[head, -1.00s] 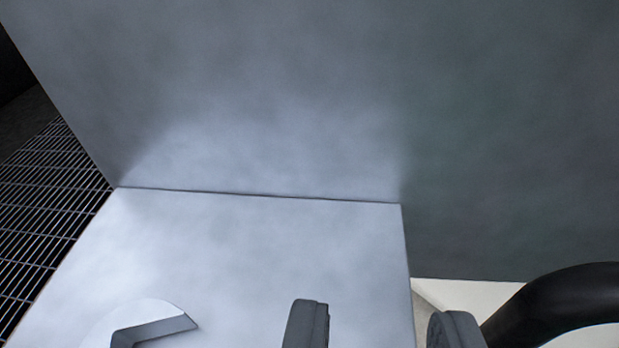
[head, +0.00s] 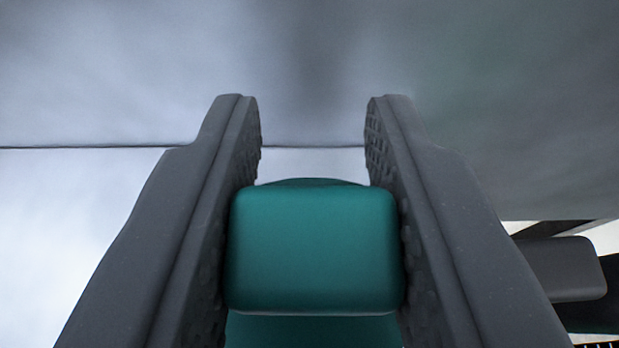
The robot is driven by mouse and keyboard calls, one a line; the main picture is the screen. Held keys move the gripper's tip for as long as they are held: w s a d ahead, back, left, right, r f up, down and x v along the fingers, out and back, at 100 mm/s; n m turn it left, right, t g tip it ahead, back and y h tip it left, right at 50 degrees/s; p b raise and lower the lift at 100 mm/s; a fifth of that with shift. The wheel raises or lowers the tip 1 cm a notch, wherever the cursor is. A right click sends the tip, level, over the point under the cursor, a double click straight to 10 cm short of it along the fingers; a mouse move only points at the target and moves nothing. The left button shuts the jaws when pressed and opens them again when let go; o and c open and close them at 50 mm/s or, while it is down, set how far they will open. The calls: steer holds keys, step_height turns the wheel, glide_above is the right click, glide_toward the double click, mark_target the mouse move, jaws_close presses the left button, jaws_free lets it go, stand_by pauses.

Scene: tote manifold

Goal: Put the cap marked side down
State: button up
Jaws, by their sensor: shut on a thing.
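My gripper (head: 313,122) fills the middle of the head view, with two dark grey fingers that have textured inner pads. It is shut on a teal part with rounded edges, apparently the cap (head: 314,250), which sits between the pads. Its near face is plain, with no mark showing. More teal shows behind its top edge and below it, and I cannot tell whether this is the same piece. The fingertips reach past the cap toward the grey wall. The cap's underside and its contact with any surface are hidden.
A pale grey flat surface (head: 70,230) lies at the left and meets an upright grey wall (head: 300,50) behind the fingertips. At the lower right, a dark grey rounded part (head: 562,269) stands beside the right finger, with dark and pale parts around it.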

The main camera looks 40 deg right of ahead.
steer(key=o, duration=1.1)
steer(key=shift+c, duration=0.2)
steer(key=p+v, duration=0.3)
steer(key=v, duration=0.9)
steer(key=shift+a+f, duration=0.1)
steer(key=shift+f, duration=0.05)
